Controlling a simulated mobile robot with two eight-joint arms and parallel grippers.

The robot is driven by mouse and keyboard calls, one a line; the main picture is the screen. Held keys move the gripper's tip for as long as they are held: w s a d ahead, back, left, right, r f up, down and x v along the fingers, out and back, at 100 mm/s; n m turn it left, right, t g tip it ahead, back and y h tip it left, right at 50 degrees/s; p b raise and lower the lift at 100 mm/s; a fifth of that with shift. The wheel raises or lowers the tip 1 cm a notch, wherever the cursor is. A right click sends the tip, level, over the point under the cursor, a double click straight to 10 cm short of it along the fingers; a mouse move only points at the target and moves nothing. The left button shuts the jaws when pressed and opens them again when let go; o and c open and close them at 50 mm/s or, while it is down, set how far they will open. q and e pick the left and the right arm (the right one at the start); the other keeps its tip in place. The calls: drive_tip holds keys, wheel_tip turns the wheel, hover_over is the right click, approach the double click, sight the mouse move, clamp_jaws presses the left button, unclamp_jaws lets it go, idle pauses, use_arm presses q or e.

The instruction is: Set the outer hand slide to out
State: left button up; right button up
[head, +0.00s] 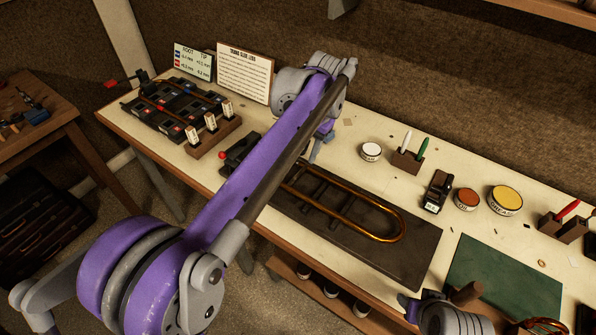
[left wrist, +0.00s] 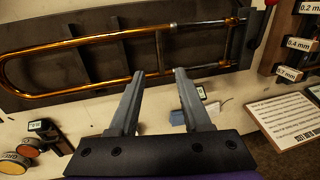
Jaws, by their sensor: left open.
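The brass-coloured hand slide (head: 398,240) lies on a dark tray (head: 418,255) on the bench. Its rounded bow points right in the head view, and the arm hides its other end. In the left wrist view the slide (left wrist: 60,90) runs across the upper part, with paler metal tube toward the right end near a dark holder. My left gripper (left wrist: 159,75) is open and empty, its fingertips just short of the slide's nearer tube in that view. In the head view my left arm mostly hides this gripper. The right gripper's fingers do not show.
A gauge rack (head: 208,135) and a printed card (head: 245,75) stand at the back left. Small tins such as the yellow-lidded one (head: 505,199), a pen holder (head: 407,162) and a green mat (head: 500,280) occupy the right side. Part of my right arm shows bottom right.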

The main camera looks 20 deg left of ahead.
sight(297, 176)
use_arm(q)
drive_tip(key=f, duration=0.3)
drive_tip(key=a+f, duration=0.1)
drive_tip(key=f, duration=0.6)
drive_tip(key=shift+w+a, duration=0.25)
drive_tip(key=shift+a, duration=0.15)
clamp_jaws()
idle(0.8)
